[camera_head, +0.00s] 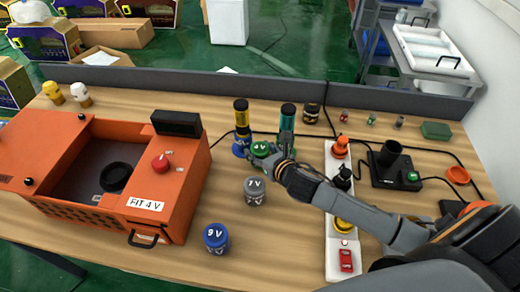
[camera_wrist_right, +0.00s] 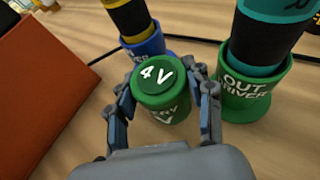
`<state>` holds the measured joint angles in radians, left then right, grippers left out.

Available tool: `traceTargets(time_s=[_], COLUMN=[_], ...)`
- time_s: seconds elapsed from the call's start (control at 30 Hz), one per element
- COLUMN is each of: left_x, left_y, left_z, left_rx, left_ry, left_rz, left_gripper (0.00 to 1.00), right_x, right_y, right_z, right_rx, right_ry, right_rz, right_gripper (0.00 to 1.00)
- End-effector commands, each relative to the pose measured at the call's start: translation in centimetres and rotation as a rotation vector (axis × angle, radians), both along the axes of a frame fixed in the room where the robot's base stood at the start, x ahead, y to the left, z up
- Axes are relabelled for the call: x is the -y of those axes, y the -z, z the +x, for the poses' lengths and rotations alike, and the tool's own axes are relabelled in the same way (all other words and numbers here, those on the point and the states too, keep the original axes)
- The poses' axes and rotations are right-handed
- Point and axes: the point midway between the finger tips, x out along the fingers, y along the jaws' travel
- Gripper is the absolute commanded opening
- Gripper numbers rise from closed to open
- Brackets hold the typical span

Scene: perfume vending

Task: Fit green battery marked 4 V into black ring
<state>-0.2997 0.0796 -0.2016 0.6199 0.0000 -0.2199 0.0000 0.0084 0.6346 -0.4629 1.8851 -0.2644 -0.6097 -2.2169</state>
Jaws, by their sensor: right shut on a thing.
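The green battery marked 4 V (camera_wrist_right: 160,85) is between the fingers of my right gripper (camera_wrist_right: 163,100), which is shut on it. In the head view the green battery (camera_head: 261,148) shows at the end of my right arm, near the screwdriver holders. I cannot tell whether it is lifted off the table. The black ring (camera_head: 116,177) lies inside the open orange box (camera_head: 178,195) labelled FIT 4 V, to the left of my right gripper (camera_head: 264,157). My left gripper is not in view.
A grey 7 V battery (camera_head: 255,191) and a blue 9 V battery (camera_head: 215,238) stand right of the box. A yellow-black driver (camera_head: 241,115) and a teal driver (camera_head: 287,118) stand in holders behind the gripper. A white strip (camera_head: 339,215) holds several items.

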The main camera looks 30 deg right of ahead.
Motion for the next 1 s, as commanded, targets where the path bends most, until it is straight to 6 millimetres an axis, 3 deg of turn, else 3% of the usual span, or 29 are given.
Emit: traceTargets(time_s=[0.27,0.3,0.33,0.73,1.0], left_x=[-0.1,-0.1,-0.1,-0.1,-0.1], left_y=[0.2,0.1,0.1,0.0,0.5], left_z=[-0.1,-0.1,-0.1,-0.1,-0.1], left_rx=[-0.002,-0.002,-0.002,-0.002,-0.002], left_ry=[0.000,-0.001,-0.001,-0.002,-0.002], left_rz=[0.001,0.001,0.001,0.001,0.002], left_gripper=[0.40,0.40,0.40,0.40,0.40], right_x=[0.0,0.0,0.0,0.0,0.4], right_y=[0.1,0.2,0.2,-0.1,-1.7], right_z=[0.1,0.0,0.0,-0.2,-4.4], right_rx=[0.004,0.001,0.001,0.000,-0.002], right_ry=[-0.001,0.001,0.001,0.000,-0.002], right_rz=[-0.002,-0.001,-0.001,-0.001,-0.005], right_gripper=[0.04,0.56,0.61,0.61,0.61])
